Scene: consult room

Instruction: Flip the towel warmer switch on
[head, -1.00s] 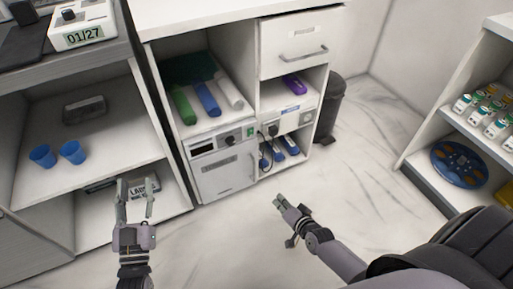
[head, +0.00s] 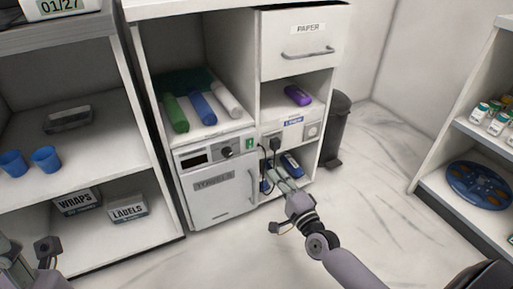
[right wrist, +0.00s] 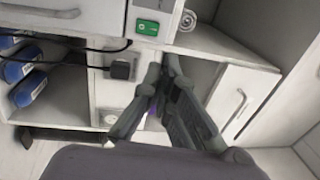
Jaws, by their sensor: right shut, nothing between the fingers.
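The towel warmer (head: 228,209) is a white unit with a "TOWELS" door, low in the cabinet. Its top panel has a dark display, a black knob (head: 226,152) and a small green switch (head: 249,143) at the right end. The green switch shows near the top of the right wrist view (right wrist: 147,27). My right gripper (head: 276,172) is shut and empty, in front of the lower right compartment, below and right of the switch. Its fingers (right wrist: 161,68) appear apart from the switch. Part of my left gripper (head: 28,262) shows at the bottom left; its fingers are unclear.
A black plug (head: 274,144) and cable hang beside the switch, near my right fingers. Blue bottles (head: 291,164) lie in the compartment behind. Rolled towels (head: 202,108) lie above the warmer. A dark bin (head: 337,130) stands right of the cabinet. Floor in front is clear.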

